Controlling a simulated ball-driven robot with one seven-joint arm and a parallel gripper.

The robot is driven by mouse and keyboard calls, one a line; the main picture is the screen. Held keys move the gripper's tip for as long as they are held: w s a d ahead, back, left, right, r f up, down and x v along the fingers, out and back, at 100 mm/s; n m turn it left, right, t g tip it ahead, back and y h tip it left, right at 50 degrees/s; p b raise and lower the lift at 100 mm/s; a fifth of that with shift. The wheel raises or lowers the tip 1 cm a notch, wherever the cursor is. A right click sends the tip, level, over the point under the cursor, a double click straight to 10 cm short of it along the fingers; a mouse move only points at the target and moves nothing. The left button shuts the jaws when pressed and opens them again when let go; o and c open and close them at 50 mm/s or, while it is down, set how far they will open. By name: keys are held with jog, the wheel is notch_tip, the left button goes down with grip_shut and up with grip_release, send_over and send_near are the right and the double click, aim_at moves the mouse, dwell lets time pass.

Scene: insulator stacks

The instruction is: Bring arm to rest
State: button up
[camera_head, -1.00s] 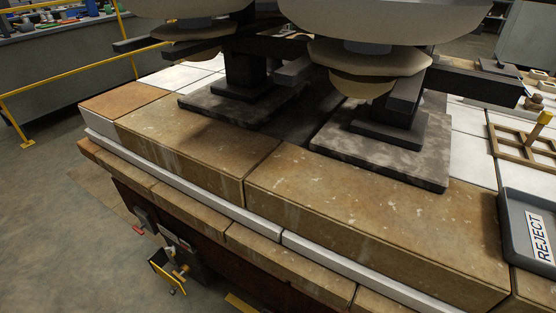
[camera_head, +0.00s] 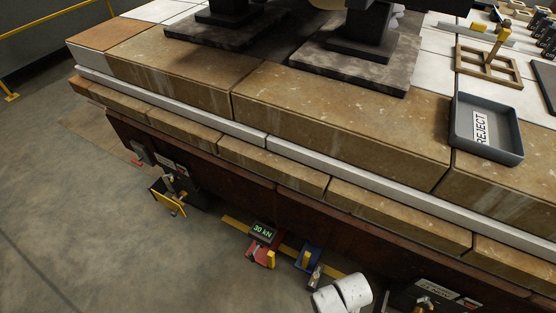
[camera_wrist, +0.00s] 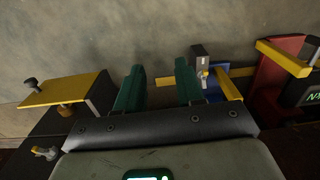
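My gripper (camera_wrist: 159,84) shows in the wrist view as two green fingers standing apart, with bare floor seen between them. It is open and empty. A blue clamp-like device (camera_wrist: 219,88) with a yellow part lies just beyond the right finger. In the head view, white rounded parts (camera_head: 343,293) at the bottom edge look like my arm, low beside the bench front. My fingers cannot be made out there.
The stone-topped bench (camera_head: 340,118) carries dark insulator bases (camera_head: 357,57), a grey REJECT tray (camera_head: 486,128) and a wooden rack (camera_head: 488,66). A red device with a 30 kN display (camera_head: 263,232) is below the bench edge. Floor at the left (camera_head: 80,220) is clear.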

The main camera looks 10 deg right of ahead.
jog(key=s+d+r+n, duration=0.2)
jog(key=s+r, duration=0.2)
jog(key=r, duration=0.4)
jog(key=s+d+r+n, duration=0.2)
jog(key=s+d+r, duration=0.1)
jog(key=r, duration=0.5)
jog(key=s+d+r+n, duration=0.2)
jog(key=s+r, duration=0.2)
jog(key=r, duration=0.4)
notch_tip(320, 180, up, 26)
jog(key=p, duration=2.6)
jog(key=shift+w+r+t, duration=0.15)
jog(key=shift+r+t, duration=0.05)
jog(key=shift+t, duration=0.2)
